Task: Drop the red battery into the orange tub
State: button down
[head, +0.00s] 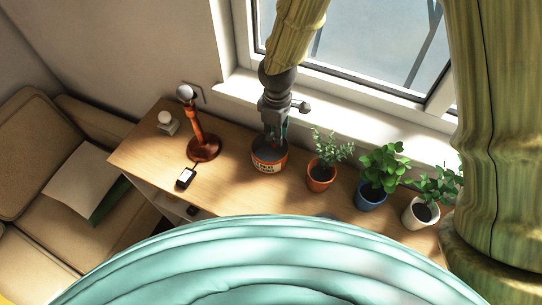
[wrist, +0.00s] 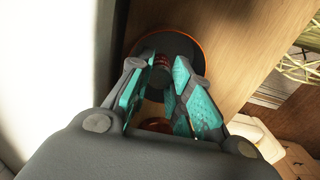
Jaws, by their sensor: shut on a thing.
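The orange tub (head: 270,167) stands on the wooden counter below the window, with a pale label on its wall and a dark inside. Its orange rim also shows in the wrist view (wrist: 192,39). My gripper (head: 269,147) points down over the tub, its fingertips at about the tub's opening. The battery cannot be made out in the head view.
A red-orange lamp (head: 204,148) stands left of the tub, with a small dark device (head: 186,177) in front of it. A plant in an orange pot (head: 320,178) is close on the right, then blue (head: 371,194) and white (head: 420,212) pots. The window is behind.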

jog(key=shift+s+f+b, duration=0.3)
jog(key=shift+f+b, duration=0.05)
jog(key=shift+f, duration=0.2)
jog(key=shift+w+f, duration=0.1)
jog(key=shift+f, duration=0.05)
jog(key=c, duration=1.2)
grip_release()
jog(key=shift+c, duration=0.2)
notch_tip(320, 180, up, 12)
jog(key=shift+d, duration=0.15)
